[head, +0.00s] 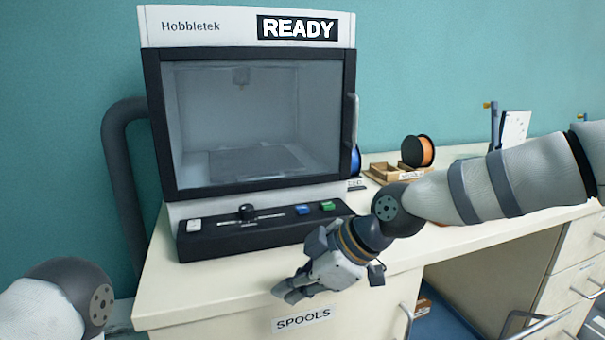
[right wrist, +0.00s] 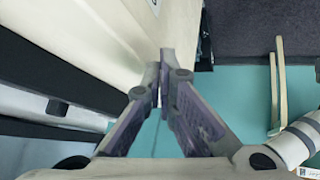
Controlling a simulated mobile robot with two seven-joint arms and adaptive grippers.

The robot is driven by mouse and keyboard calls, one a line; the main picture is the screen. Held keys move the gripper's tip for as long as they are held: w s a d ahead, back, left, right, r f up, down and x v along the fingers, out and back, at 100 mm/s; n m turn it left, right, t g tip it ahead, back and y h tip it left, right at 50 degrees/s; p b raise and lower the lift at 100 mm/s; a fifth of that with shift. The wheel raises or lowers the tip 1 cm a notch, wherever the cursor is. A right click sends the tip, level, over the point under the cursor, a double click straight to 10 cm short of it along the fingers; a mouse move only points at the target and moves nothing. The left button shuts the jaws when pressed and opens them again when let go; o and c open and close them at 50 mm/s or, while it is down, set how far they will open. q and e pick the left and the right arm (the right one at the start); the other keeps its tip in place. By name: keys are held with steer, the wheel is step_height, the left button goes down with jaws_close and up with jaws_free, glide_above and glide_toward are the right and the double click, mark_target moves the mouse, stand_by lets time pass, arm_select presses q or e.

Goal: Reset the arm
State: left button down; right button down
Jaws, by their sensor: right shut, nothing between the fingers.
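My right arm (head: 500,185) comes in from the right in the head view. Its gripper (head: 286,293) is in front of the cabinet's top edge, below the printer's control panel. The gripper is shut and empty; in the right wrist view its fingertips (right wrist: 166,62) meet with nothing between them. My left arm (head: 60,300) shows only as a link at the lower left; its gripper is out of view.
A Hobbletek printer (head: 350,100) reading READY stands on the cream cabinet (head: 210,290) with its door closed. Its panel (head: 270,238) has a slider and buttons. A wooden tray (head: 385,173) and an orange spool (head: 418,151) sit behind my right arm. A SPOOLS drawer is below.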

steer(key=s+d+f+m+g+h, duration=0.1)
steer(key=s+d+f+m+g, duration=0.3)
steer(key=s+f, duration=0.7)
steer(key=s+d+f+m+t+h, duration=0.1)
steer(key=s+d+f+m, duration=0.2)
steer(key=s+f+m, duration=0.7)
arm_select(q)
steer(key=shift+w, duration=0.25)
arm_select(e)
steer(key=s+d+f+m+g+h, duration=0.1)
steer(key=s+d+f+m+h, duration=0.1)
steer(key=s+d, duration=0.6)
steer(key=s+d+f+m+g+h, duration=0.1)
steer(key=s+d+f+h, duration=0.2)
steer(key=s+d, duration=0.6)
step_height(320, 180, down, 2)
steer(key=shift+s+f+m+h, duration=0.15)
steer(key=shift+s+m+h, duration=0.25)
steer(key=shift+s, duration=0.5)
